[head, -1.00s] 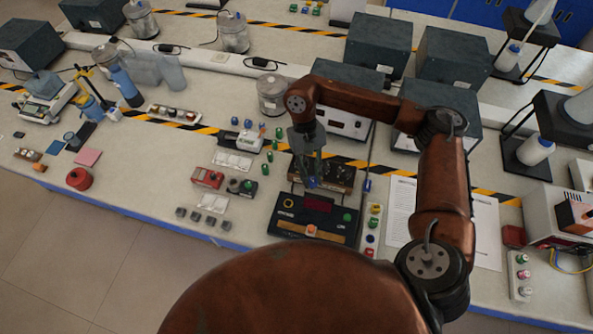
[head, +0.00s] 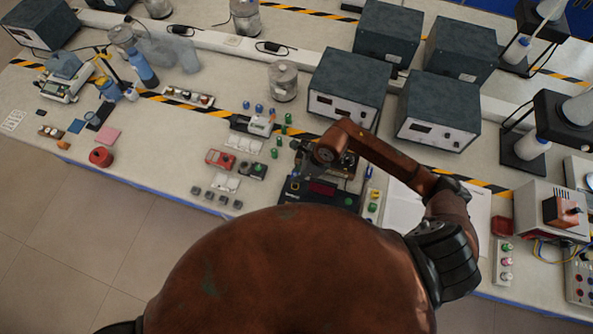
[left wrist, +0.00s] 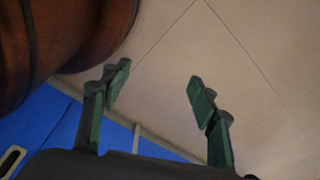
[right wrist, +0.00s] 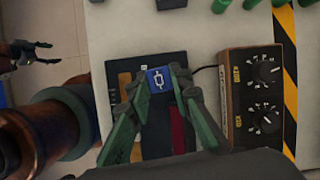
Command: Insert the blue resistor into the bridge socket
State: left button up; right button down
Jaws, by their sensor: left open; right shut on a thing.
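The blue resistor (right wrist: 158,80) is a small blue block with a white symbol on top. My right gripper (right wrist: 158,82) is shut on it, one finger on each side. In the right wrist view it is over the black bridge unit (right wrist: 150,61), which has orange patches and a red display. The spot directly under the resistor is hidden, so I cannot tell whether it touches the unit. In the head view the bridge unit (head: 345,198) is partly covered by my right arm, and the resistor is hidden. My left gripper (left wrist: 158,85) is open and empty above the floor.
A brown box with two knobs (right wrist: 250,98) stands beside the bridge unit. Green parts (head: 288,118) and blue parts (head: 259,108) stand behind. A red box (head: 220,158) and small grey blocks (head: 223,200) lie to the left. Papers (head: 400,207) lie to the right.

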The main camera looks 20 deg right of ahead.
jog(key=shift+w+m+t, duration=0.15)
jog(key=shift+m+t, duration=0.15)
jog(key=shift+m, duration=0.4)
jog(key=shift+f, duration=0.2)
jog(key=shift+f+b, duration=0.3)
jog(key=shift+f, duration=0.2)
jog(key=shift+f+b, duration=0.95)
jog(key=shift+f, duration=0.6)
pick_arm(q)
jog(key=shift+s+f+b, duration=0.2)
jog(key=shift+f+b, duration=0.05)
jog(key=shift+f, duration=0.4)
jog(key=shift+s+f+b, duration=0.25)
jog(key=shift+f+b, duration=0.05)
jog(key=shift+f, duration=0.35)
jog(key=shift+s+f+b, duration=0.2)
jog(key=shift+f+b, duration=0.05)
jog(key=shift+f, duration=0.4)
pick_arm(e)
jog(key=shift+f, duration=0.95)
pick_arm(q)
jog(key=shift+s, duration=0.1)
pick_arm(e)
jog(key=shift+r, duration=0.15)
pick_arm(q)
jog(key=shift+f, duration=0.3)
pick_arm(e)
jog(key=shift+f, duration=0.2)
